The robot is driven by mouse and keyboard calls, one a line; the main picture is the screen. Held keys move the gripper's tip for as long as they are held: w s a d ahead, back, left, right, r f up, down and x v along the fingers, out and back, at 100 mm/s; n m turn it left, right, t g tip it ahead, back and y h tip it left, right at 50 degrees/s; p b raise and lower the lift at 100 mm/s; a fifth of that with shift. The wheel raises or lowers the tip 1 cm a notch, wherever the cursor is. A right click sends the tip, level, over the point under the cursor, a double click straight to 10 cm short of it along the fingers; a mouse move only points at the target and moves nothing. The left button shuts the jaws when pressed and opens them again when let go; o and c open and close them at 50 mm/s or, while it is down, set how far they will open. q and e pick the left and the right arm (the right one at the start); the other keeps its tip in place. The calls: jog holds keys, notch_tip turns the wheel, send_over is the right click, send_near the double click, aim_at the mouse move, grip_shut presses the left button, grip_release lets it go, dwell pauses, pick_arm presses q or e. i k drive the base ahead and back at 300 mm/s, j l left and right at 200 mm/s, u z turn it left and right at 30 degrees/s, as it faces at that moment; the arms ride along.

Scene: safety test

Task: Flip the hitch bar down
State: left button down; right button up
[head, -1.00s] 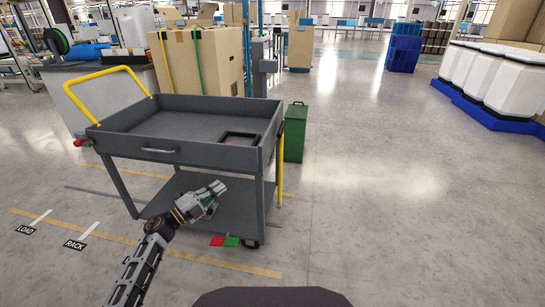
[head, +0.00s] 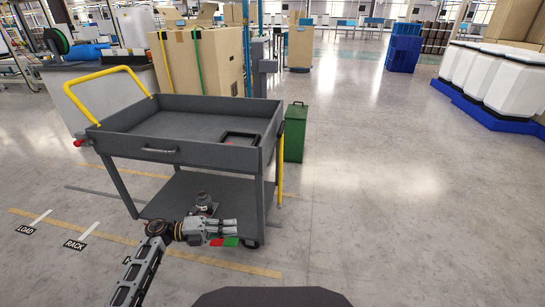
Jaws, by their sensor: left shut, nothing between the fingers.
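A grey two-level cart (head: 160,165) stands left of centre. A yellow bar (head: 281,170) runs upright along the cart's right end, from about tray height to near the floor. It may be the hitch bar; I cannot tell for sure. A bent yellow handle (head: 84,79) rises at the cart's left end. My left gripper (head: 234,228) is shut and empty, pointing right in front of the cart's lower shelf, left of the upright yellow bar and apart from it. It partly covers a red patch (head: 216,242) and a green patch (head: 231,242) low at the cart's front. My right gripper is not in view.
A dark open box (head: 240,138) lies in the cart's top tray. A green bin (head: 295,132) stands behind the cart's right end. Large cardboard boxes (head: 200,62) stand behind. The floor to the right (head: 400,200) is clear.

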aim_at(280, 135)
jog(key=i, duration=1.5)
